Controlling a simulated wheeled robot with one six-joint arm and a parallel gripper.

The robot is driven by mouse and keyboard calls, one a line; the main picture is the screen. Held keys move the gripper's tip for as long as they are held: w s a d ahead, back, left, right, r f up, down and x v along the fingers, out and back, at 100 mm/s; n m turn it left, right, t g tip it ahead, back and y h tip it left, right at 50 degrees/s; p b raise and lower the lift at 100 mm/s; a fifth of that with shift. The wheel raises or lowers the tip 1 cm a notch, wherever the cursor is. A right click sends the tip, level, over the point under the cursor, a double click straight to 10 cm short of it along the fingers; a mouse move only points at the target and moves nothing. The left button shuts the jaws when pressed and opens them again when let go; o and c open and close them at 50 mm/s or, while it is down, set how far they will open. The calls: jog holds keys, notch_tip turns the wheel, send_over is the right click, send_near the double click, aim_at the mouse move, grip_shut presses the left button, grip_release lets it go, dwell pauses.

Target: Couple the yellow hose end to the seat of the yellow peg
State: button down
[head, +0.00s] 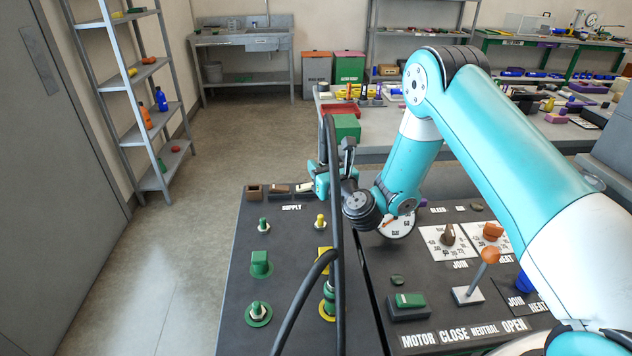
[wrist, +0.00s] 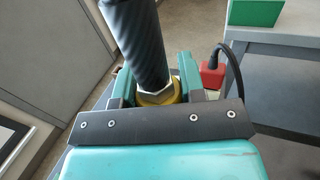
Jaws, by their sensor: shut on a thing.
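My gripper (head: 322,180) hangs above the far part of the dark cart top and is partly hidden by a black hose. In the wrist view its green jaws are shut on the yellow hose end (wrist: 160,98), a yellow collar with a metal nut under a black ribbed hose (wrist: 135,40). The yellow peg (head: 320,221) stands upright on a pale round seat in the supply area, nearer the camera than my gripper. The held hose end is apart from that seat. The hose end's lower tip is hidden.
A green peg (head: 263,225) stands left of the yellow one. Nearer are a green block (head: 260,262), a yellow block (head: 323,254) and a green-ringed fitting (head: 258,312). A black hose (head: 336,240) rises in front of the pegs. A lever (head: 485,265) stands at right.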

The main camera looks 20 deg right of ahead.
jog(key=shift+s+a, duration=0.2)
jog(key=shift+a, duration=0.6)
jog(key=shift+f, duration=0.1)
notch_tip(320, 180, down, 6)
jog(key=b, duration=0.5)
jog(key=shift+r, duration=0.2)
jog(key=shift+s+d+b, duration=0.2)
jog(key=shift+s+b, duration=0.05)
jog(key=shift+b, duration=0.5)
jog(key=shift+f+b, duration=2.05)
jog(key=shift+f, duration=0.25)
jog(key=c, duration=0.6)
grip_release()
